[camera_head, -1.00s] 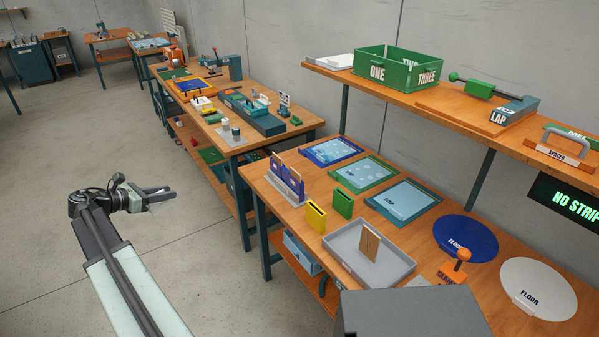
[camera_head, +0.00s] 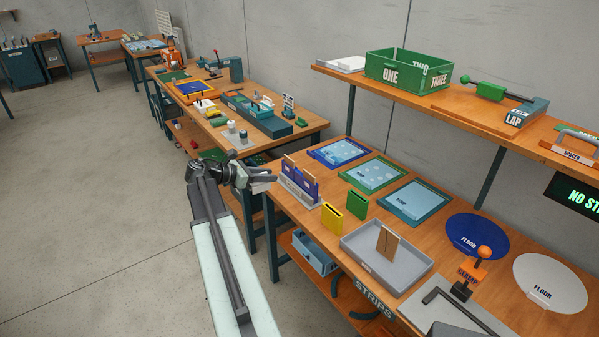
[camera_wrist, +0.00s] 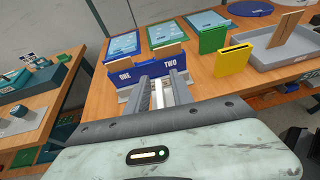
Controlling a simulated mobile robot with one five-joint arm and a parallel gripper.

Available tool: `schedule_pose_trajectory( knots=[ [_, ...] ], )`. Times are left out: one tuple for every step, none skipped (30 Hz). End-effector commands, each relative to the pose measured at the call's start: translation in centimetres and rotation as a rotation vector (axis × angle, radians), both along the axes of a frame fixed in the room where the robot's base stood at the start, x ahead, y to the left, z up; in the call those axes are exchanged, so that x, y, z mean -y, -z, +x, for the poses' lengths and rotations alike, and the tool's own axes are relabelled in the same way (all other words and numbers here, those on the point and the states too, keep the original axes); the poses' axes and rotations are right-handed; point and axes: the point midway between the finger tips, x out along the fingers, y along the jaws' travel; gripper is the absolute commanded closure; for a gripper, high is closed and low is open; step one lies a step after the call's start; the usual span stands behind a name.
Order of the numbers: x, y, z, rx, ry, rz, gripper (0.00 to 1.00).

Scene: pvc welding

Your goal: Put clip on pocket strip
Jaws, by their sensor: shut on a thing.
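My gripper (camera_head: 265,177) is at the left end of the blue pocket holder (camera_head: 298,183), in front of the workbench's left edge. In the wrist view its fingers (camera_wrist: 162,93) reach toward the holder, whose pockets read ONE (camera_wrist: 125,77) and TWO (camera_wrist: 170,66). Brown strips stand upright in the pockets, one (camera_wrist: 118,55) at left and one (camera_wrist: 167,51) at right. My gripper is shut on a small greyish piece, apparently the clip, largely hidden between the fingers. I cannot tell whether it touches a strip.
Yellow (camera_head: 331,219) and green (camera_head: 357,204) holders stand right of the pockets. A grey tray (camera_head: 357,259) holds another brown strip (camera_head: 387,242). Framed blue panels (camera_head: 339,151) lie behind. A second bench (camera_head: 215,122) stands at the back left. Floor at left is clear.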

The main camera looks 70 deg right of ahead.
Motion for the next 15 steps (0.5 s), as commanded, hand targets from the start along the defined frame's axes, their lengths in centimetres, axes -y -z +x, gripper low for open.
schedule_pose_trajectory(
  knots=[
    [0.2,-2.5,-1.5,0.001,-0.022,0.0,1.0],
    [0.5,-3.1,-1.9,-0.001,-0.04,0.0,1.0],
    [0.9,-3.7,-2.5,0.0,-0.061,-0.001,1.0],
    [1.1,-3.9,-2.7,-0.002,-0.072,-0.001,1.0],
    [1.2,-4.1,-2.9,-0.002,-0.083,-0.001,1.0],
    [1.4,-4.1,-3.0,-0.002,-0.091,-0.001,1.0],
    [1.5,-4.0,-2.9,-0.003,-0.095,-0.001,1.0],
    [1.6,-3.9,-2.9,-0.002,-0.097,-0.002,1.0],
    [1.8,-3.7,-2.8,-0.002,-0.097,-0.002,1.0],
    [2.1,-3.6,-2.9,-0.003,-0.096,-0.001,1.0],
    [2.6,-3.5,-3.0,-0.002,-0.095,-0.002,1.0],
    [3.5,-3.4,-3.2,-0.002,-0.093,-0.002,1.0],
    [4.2,-3.3,-3.4,-0.002,-0.092,-0.002,1.0],
    [5.2,-3.2,-3.6,-0.002,-0.092,-0.002,1.0],
    [6.4,-3.0,-4.0,-0.002,-0.091,-0.001,1.0]
  ],
)
